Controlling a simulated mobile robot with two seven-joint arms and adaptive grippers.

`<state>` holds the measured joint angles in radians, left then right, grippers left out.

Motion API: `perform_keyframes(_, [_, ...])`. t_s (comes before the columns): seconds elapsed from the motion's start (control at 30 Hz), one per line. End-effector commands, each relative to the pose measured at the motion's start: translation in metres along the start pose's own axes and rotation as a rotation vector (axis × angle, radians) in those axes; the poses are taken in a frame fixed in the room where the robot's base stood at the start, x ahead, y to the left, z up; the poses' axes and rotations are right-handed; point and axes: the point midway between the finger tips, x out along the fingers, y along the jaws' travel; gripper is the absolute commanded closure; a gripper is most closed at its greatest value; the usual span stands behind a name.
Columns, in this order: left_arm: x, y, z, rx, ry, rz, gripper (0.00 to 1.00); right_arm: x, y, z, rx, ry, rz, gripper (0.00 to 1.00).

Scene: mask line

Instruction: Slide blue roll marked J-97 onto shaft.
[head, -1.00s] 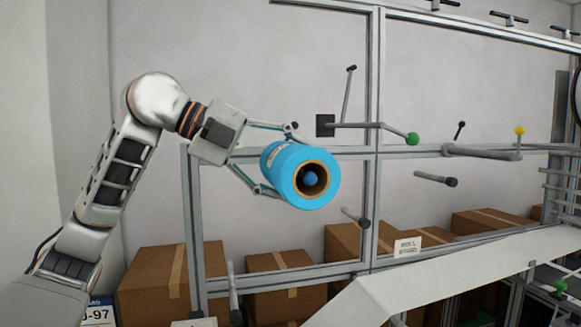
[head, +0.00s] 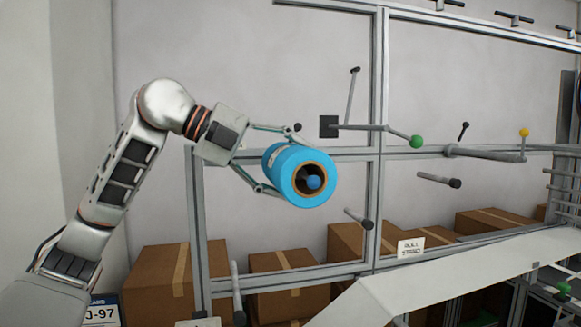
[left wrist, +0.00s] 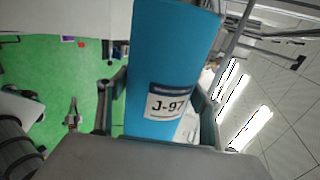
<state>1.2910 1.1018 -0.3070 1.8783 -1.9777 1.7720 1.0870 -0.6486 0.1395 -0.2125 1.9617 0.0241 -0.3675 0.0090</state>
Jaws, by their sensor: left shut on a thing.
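The blue roll (head: 283,170) has a brown core that faces me in the head view. My left gripper (head: 280,160) is shut on the roll's outside, one finger above and one below. The left wrist view shows the roll (left wrist: 172,60) between the fingers, with its J-97 label (left wrist: 167,104). A blue knob (head: 313,181), like a shaft tip, shows inside the core opening, a little below its middle. A short grey piece shows behind the knob. The roll hides the rest of that shaft, so I cannot tell how far it reaches through. My right gripper is not in view.
A green-tipped shaft (head: 416,141) is right of the roll on the metal frame (head: 375,80). A yellow-tipped one (head: 524,132) is farther right. A dark-ended bar (head: 357,217) is just below right of the roll. Cardboard boxes (head: 290,290) stand behind; a pale sloping panel (head: 430,280) is lower right.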

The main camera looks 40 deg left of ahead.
Motion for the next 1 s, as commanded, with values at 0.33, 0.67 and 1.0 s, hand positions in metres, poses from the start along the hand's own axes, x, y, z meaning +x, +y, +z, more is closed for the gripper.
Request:
perform_keyframes(0.33, [-0.001, -0.002, 0.016, -0.001, 0.0, -0.002, 0.66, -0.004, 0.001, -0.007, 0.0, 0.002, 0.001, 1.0])
perform_keyframes(0.67, [-0.001, -0.001, 0.029, -0.001, -0.001, -0.002, 0.66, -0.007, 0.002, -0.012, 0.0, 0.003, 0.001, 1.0])
perform_keyframes(1.0, [0.0, 0.0, 0.03, 0.0, -0.001, -0.002, 0.66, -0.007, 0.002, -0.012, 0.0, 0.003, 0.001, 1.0])
